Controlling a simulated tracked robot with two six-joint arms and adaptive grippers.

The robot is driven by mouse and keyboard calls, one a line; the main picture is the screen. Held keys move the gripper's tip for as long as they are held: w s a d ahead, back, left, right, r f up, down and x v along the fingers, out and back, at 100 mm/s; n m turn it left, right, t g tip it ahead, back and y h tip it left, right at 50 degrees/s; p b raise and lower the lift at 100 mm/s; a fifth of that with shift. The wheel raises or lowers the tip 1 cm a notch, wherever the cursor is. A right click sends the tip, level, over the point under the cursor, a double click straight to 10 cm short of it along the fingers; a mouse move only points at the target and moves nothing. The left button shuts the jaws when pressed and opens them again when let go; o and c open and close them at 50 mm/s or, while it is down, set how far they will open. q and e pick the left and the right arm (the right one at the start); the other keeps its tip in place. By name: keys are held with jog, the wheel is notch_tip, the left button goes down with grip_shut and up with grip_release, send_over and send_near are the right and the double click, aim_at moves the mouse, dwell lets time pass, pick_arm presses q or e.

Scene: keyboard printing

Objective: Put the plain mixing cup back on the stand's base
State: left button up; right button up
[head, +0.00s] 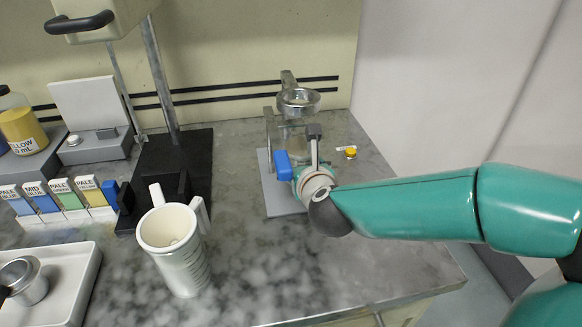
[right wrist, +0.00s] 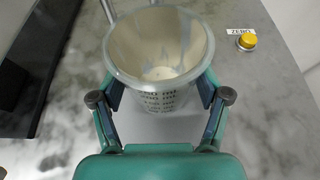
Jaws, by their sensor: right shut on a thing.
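My right gripper (head: 299,150) is shut on the plain mixing cup (right wrist: 158,75), a pale translucent cup with printed marks on its side. In the right wrist view, the gripper's fingers (right wrist: 162,103) press on both sides of the cup, and its wide mouth faces the camera. In the head view the gripper is over the stand's grey base (head: 287,203), below the metal ring (head: 298,101); the cup is mostly hidden there. I cannot tell whether the cup's bottom touches the base. My left gripper is out of view.
A white jug (head: 183,260) stands in the left foreground. A white tray (head: 85,280) with a metal cup (head: 25,282) is at far left, near colour swatches (head: 60,200). A yellow button (head: 351,153) is right of the stand.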

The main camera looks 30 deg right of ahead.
jog(key=shift+w, duration=0.25)
jog(key=f, duration=0.1)
jog(key=f+b, duration=0.1)
jog(key=w+f, duration=0.1)
jog(key=shift+d+b, duration=0.3)
jog(key=shift+b, duration=0.05)
jog(key=shift+f, duration=0.3)
jog(key=shift+s+a, duration=0.15)
jog(key=shift+s, duration=0.05)
jog(key=shift+w+a, duration=0.15)
jog(key=shift+w, duration=0.05)
jog(key=shift+s+f+b, duration=0.1)
jog(key=shift+b, duration=0.3)
jog(key=o, duration=1.7)
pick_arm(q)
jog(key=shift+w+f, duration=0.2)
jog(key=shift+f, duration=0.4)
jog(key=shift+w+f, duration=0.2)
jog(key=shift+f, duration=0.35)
